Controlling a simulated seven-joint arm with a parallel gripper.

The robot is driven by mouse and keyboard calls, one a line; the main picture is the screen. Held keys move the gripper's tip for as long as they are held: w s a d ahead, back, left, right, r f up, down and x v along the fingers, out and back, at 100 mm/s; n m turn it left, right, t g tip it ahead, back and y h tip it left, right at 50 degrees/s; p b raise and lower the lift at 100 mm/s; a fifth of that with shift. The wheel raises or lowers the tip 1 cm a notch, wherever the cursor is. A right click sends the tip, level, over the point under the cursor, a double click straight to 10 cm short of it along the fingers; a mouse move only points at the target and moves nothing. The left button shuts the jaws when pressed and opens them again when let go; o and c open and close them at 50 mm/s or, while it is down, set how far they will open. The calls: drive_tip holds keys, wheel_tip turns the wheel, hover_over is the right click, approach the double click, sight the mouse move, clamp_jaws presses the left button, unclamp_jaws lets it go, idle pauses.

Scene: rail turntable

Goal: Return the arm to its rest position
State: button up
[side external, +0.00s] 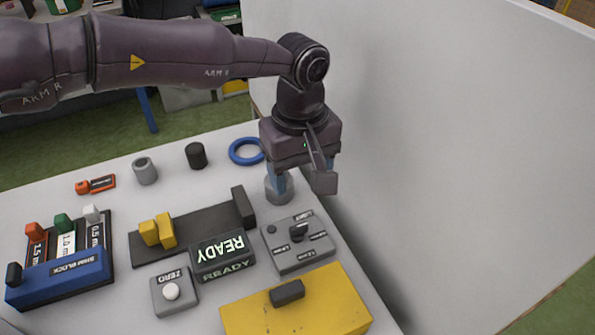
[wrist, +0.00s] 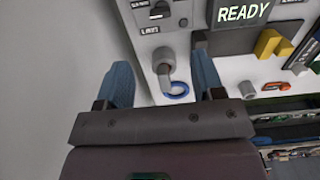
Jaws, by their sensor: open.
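My gripper (side external: 299,182) is over the far right corner of the white table, beside the tall white panel, pointing down. In the wrist view my gripper (wrist: 163,78) has its two blue fingers wide apart, with nothing held between them. A grey round post (side external: 279,191) stands on the table below the fingers. The post (wrist: 164,58) shows between the fingers in the wrist view; I cannot tell how much height separates them. My arm stretches in from the upper left of the side view.
A blue ring (side external: 246,151), black cylinder (side external: 196,155) and grey cylinder (side external: 145,171) stand nearby. A dial box (side external: 300,246), READY display (side external: 222,252), yellow box (side external: 315,310) and blue shim block (side external: 60,278) are nearer the camera. The white panel (side external: 430,130) rises close on the right.

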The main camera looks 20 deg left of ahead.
idle(0.3)
drive_tip(key=s+a+r+m, duration=0.5)
drive_tip(key=a+r, duration=0.1)
drive_tip(key=a, duration=0.4)
drive_tip(key=s+a+r+m, duration=0.5)
drive_tip(key=a+r, duration=0.1)
drive_tip(key=a, duration=0.4)
drive_tip(key=s+a+r+t, duration=0.2)
drive_tip(key=s+a+r, duration=0.1)
drive_tip(key=s+a, duration=0.4)
drive_tip(key=s+a+r+t, duration=0.3)
drive_tip(key=s+a, duration=0.3)
drive_tip(key=s, duration=0.2)
drive_tip(key=shift+s+a+r+n+t, duration=0.15)
drive_tip(key=shift+s+a+n+t, duration=0.15)
drive_tip(key=shift+s+a+n, duration=0.1)
